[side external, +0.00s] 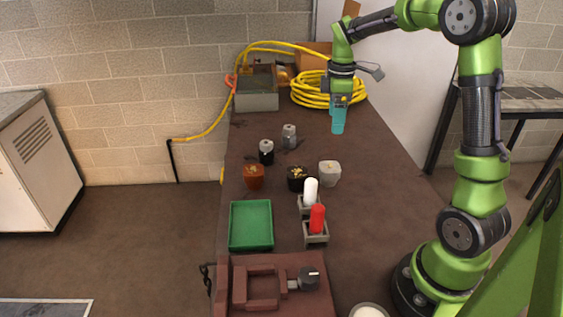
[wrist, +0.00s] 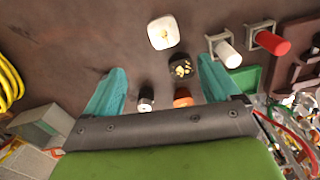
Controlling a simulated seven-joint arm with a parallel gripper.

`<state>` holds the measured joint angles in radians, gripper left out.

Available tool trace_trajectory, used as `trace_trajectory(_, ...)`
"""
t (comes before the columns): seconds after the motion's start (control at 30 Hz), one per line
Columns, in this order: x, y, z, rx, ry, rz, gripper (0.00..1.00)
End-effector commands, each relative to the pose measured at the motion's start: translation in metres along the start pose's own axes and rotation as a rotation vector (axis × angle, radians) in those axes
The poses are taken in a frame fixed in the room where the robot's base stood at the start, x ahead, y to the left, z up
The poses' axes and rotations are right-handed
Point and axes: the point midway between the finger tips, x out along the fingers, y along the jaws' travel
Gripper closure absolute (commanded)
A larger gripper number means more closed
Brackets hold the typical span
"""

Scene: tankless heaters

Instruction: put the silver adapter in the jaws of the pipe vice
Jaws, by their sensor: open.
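The silver adapter (side external: 289,136) stands upright on the brown table, behind and right of a black adapter (side external: 266,152). In the wrist view I cannot make out the silver one; my left finger may cover it. The black one (wrist: 145,99) shows there between the fingers. The reddish-brown pipe vice (side external: 240,287) sits at the table's near end, with a dark knob at its right; part of it shows at the right edge of the wrist view (wrist: 290,62). My gripper (side external: 338,130) is open and empty, above the table, right of the silver adapter. Its teal fingers are spread wide (wrist: 162,70).
An orange cup (side external: 254,177), a black cup (side external: 297,179) and a white cup (side external: 329,174) stand mid-table. White (side external: 310,190) and red (side external: 317,218) cylinders stand in holders beside a green tray (side external: 232,227). A yellow hose (side external: 313,98) and grey box (side external: 257,102) lie at the back.

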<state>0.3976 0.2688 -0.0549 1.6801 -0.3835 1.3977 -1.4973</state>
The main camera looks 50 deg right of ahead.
Motion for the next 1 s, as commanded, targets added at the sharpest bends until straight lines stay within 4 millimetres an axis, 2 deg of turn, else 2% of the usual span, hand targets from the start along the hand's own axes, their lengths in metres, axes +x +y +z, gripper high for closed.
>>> trace_trajectory(0.1, -0.003, -0.002, 0.001, -0.106, -0.005, -0.009, 0.11)
trace_trajectory(0.23, 0.007, -0.003, 0.001, -0.146, -0.006, -0.015, 0.11)
trace_trajectory(0.7, 0.1, -0.005, 0.001, -0.143, -0.005, -0.015, 0.11)
trace_trajectory(1.0, 0.125, -0.006, 0.0, -0.143, -0.005, -0.014, 0.11)
